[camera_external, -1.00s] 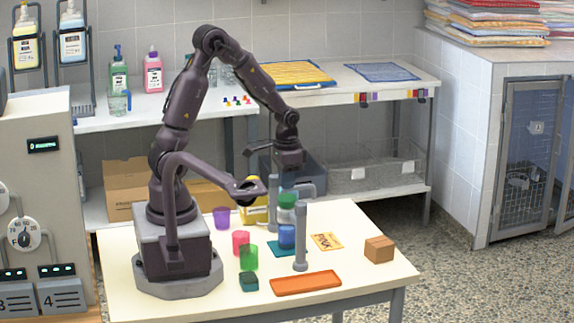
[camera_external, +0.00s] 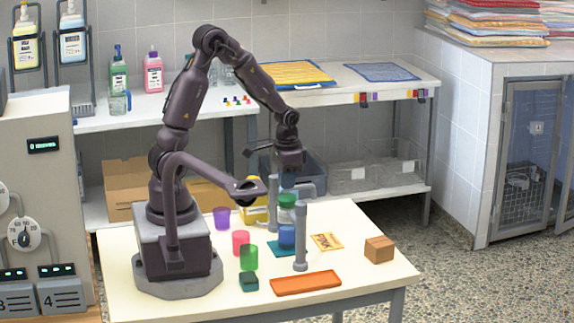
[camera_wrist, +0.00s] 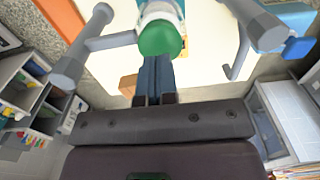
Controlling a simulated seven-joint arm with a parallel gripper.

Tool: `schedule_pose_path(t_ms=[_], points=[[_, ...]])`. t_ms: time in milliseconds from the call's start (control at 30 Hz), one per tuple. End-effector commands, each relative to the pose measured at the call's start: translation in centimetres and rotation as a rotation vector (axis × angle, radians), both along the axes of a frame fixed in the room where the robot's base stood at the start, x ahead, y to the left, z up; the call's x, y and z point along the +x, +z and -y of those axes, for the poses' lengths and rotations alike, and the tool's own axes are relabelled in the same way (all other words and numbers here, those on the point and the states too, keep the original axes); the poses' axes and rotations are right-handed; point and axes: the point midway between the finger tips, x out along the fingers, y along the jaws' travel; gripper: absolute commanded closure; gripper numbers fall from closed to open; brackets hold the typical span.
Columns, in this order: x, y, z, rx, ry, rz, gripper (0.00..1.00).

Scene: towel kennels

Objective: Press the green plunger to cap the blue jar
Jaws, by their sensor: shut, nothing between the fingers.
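The green plunger (camera_external: 287,200) stands upright between two grey posts, above the blue jar (camera_external: 287,237). The jar sits on a small teal base (camera_external: 276,250). My gripper (camera_external: 288,184) points down just above the plunger, with its fingers together and empty. In the wrist view the plunger's round green top (camera_wrist: 160,38) lies just beyond the tips of my closed gripper (camera_wrist: 157,58). I cannot tell whether the tips touch it. The jar's mouth is hidden in the wrist view.
The grey front post (camera_external: 300,238) and rear post (camera_external: 272,195) stand close beside the plunger. Purple (camera_external: 221,217), pink (camera_external: 240,242) and green (camera_external: 248,257) cups stand left. An orange tray (camera_external: 306,283) lies in front; a wooden block (camera_external: 379,249) sits right.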

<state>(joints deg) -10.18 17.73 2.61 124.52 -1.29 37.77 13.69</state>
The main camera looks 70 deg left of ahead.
Motion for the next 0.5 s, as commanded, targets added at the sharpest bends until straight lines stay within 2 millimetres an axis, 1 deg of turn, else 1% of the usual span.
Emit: schedule_pose_path(t_ms=[167, 500], points=[[0.0, -0.1, 0.0, 0.0, 0.0, -0.001, 1.0], [0.0, -1.3, 0.0, -0.001, 0.0, -0.002, 1.0]])
